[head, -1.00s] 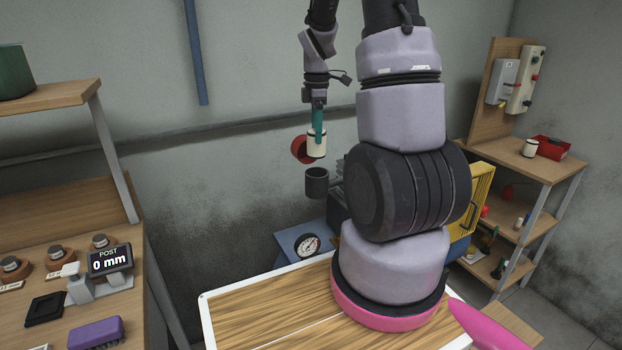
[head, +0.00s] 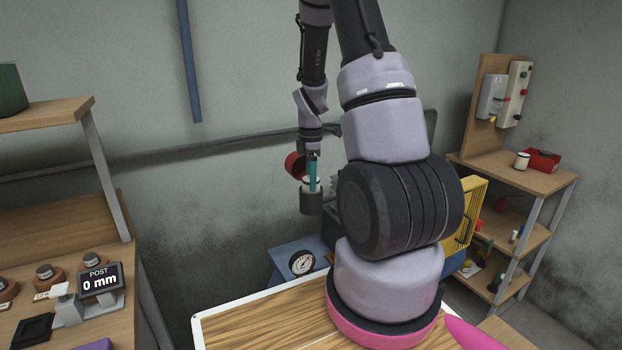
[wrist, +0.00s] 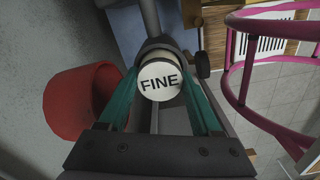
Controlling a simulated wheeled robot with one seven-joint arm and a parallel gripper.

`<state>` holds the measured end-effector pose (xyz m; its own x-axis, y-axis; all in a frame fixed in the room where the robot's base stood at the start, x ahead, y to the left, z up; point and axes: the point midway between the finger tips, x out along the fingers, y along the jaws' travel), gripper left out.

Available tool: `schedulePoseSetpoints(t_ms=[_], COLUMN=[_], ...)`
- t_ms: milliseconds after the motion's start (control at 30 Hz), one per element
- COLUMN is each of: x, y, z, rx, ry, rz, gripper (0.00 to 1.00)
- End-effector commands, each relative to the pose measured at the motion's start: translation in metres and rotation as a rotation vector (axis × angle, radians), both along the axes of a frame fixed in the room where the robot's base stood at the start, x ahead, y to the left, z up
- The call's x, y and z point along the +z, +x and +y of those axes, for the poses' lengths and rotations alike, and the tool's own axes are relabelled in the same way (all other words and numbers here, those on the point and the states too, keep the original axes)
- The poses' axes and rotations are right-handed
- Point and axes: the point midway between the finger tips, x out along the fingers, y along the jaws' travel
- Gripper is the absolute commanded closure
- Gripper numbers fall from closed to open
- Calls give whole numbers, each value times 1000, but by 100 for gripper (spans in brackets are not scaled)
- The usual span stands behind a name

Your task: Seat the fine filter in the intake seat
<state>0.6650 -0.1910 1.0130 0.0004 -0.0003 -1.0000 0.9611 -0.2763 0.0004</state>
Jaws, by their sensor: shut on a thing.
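The fine filter is a white cylinder (wrist: 160,82) with "FINE" on its end cap, seen from above in the wrist view. In the head view its white upper part (head: 307,184) shows just above the rim of the intake seat, a dark grey cup (head: 311,204). The filter's lower part is hidden inside the cup; I cannot tell how deep it sits. My gripper (wrist: 158,118) has its teal fingers on both sides of the filter and is shut on it. In the head view my gripper (head: 313,176) is directly above the cup.
A red cup-shaped part (head: 294,165) hangs just left of the seat. A pressure gauge (head: 302,263) sits on blue housing below. A white cylinder (head: 522,160) and red tray (head: 543,160) are on the right shelf.

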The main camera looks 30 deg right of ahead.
Motion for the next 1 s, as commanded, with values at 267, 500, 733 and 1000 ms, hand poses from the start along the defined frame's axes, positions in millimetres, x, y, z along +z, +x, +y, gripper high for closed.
schedulePoseSetpoints(t_ms=[267,500,733,1000], x=[-3,-1,31,89], y=[0,0,1,1], z=[0,0,0,0], rx=[0,0,0,1], ry=[0,0,0,-1], rz=[0,0,-5,-5], gripper=[22,22,22,22])
